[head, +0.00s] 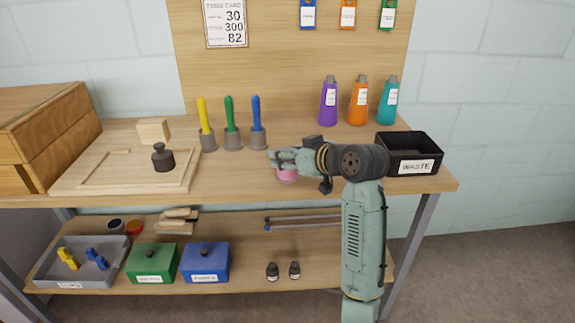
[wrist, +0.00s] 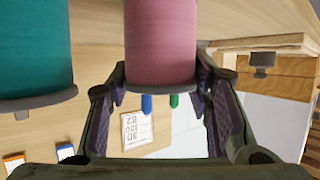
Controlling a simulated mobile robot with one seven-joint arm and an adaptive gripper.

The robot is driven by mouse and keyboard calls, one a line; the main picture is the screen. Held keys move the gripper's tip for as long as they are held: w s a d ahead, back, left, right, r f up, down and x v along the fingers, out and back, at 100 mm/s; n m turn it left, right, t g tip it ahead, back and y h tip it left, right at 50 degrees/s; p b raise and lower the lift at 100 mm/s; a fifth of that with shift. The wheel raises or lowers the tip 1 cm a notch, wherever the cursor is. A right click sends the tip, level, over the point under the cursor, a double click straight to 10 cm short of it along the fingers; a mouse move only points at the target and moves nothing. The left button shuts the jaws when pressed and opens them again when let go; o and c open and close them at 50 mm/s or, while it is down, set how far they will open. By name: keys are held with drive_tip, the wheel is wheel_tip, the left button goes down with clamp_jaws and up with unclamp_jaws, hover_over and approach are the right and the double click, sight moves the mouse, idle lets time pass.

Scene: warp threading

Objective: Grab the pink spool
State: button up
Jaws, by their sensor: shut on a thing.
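The pink spool (wrist: 161,40) stands between the two fingers of my gripper (wrist: 160,82) in the wrist view, with both fingers closed against its sides. In the head view, a small part of the pink spool (head: 288,176) shows below my gripper (head: 280,160), near the front of the tabletop. The rest of it is hidden by my gripper. I cannot tell whether its base touches the table.
A teal spool (wrist: 36,45) is close beside it in the wrist view, hidden in the head view. Blue, green and yellow-handled tools (head: 232,125) stand behind. A black waste bin (head: 409,166) is right; a wooden board (head: 95,180) is left.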

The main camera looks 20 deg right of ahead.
drive_tip(key=c, duration=0.4)
drive_tip(key=shift+r, duration=0.1)
